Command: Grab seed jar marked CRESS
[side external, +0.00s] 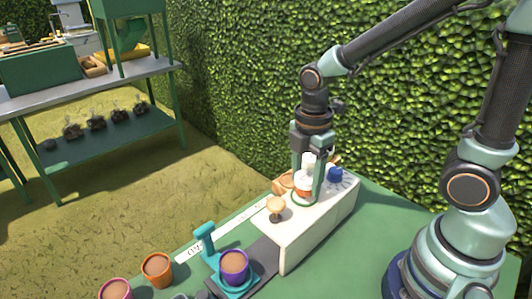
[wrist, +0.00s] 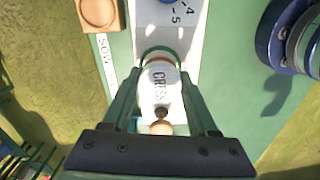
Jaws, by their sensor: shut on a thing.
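The seed jar (side external: 304,188) is white with an orange-red band and a pale top. In the wrist view the jar (wrist: 162,86) shows the word CRESS on its side. My gripper (side external: 308,184) points down over the white box, with one finger on each side of the jar. In the wrist view my gripper (wrist: 160,78) is shut on the jar. The jar is upright at the top of the white box; I cannot tell whether its base touches it.
The white box (side external: 312,225) bears a wooden knob (side external: 276,205) and a blue dial (side external: 335,174). A purple pot (side external: 234,265) sits on a teal stand (side external: 205,242). Orange (side external: 157,268) and pink (side external: 116,289) pots stand at front left. A hedge (side external: 240,80) rises behind.

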